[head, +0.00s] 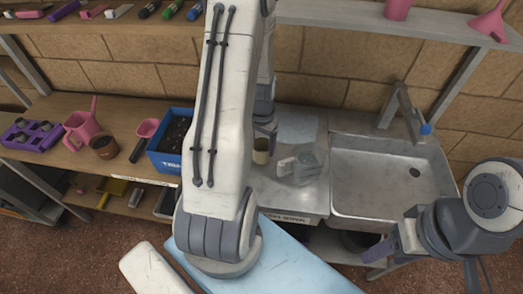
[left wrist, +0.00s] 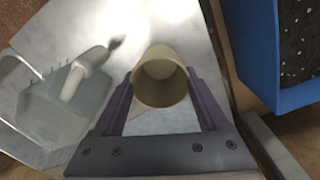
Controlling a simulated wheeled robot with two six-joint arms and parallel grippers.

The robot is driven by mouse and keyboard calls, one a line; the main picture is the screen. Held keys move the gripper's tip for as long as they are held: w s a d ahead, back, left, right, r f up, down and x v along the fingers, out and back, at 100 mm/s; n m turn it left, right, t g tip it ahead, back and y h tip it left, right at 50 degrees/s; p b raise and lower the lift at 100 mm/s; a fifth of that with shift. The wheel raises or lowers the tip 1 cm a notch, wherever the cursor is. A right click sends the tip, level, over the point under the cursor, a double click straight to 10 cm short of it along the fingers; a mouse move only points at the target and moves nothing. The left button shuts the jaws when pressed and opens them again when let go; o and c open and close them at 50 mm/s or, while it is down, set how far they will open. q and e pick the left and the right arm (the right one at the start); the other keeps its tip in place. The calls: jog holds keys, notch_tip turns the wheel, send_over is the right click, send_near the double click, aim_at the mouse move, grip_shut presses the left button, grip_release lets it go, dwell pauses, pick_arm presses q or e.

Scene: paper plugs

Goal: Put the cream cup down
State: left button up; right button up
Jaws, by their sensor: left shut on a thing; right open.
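The cream cup (head: 261,155) is over the steel counter beside the sink, just below my left gripper (head: 264,128). In the left wrist view the cup (left wrist: 160,78) stands between the two fingers of my left gripper (left wrist: 163,92), which is shut on it. Its open rim faces the camera and the inside looks empty. I cannot tell whether its base touches the counter. My right gripper (head: 380,249) is open and empty, in front of the sink at the lower right.
A blue box of dark soil (head: 166,160) stands left of the cup; it also shows in the left wrist view (left wrist: 262,62). A greyish container (head: 300,168) is close on the right. The sink (head: 385,180) lies further right. Pink watering can (head: 82,130) and brown pot (head: 104,146) stand left.

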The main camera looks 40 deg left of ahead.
pick_arm(q)
notch_tip(320, 180, up, 8)
jog(key=m, duration=0.4)
jog(key=shift+m, duration=0.3)
notch_tip(320, 180, down, 6)
jog(key=shift+s+r+p, duration=0.1)
jog(key=shift+r+p, duration=0.1)
jog(key=shift+p, duration=0.6)
notch_tip(320, 180, down, 4)
jog(key=shift+r+p, duration=0.1)
jog(key=shift+p, duration=0.25)
jog(key=shift+f, duration=0.6)
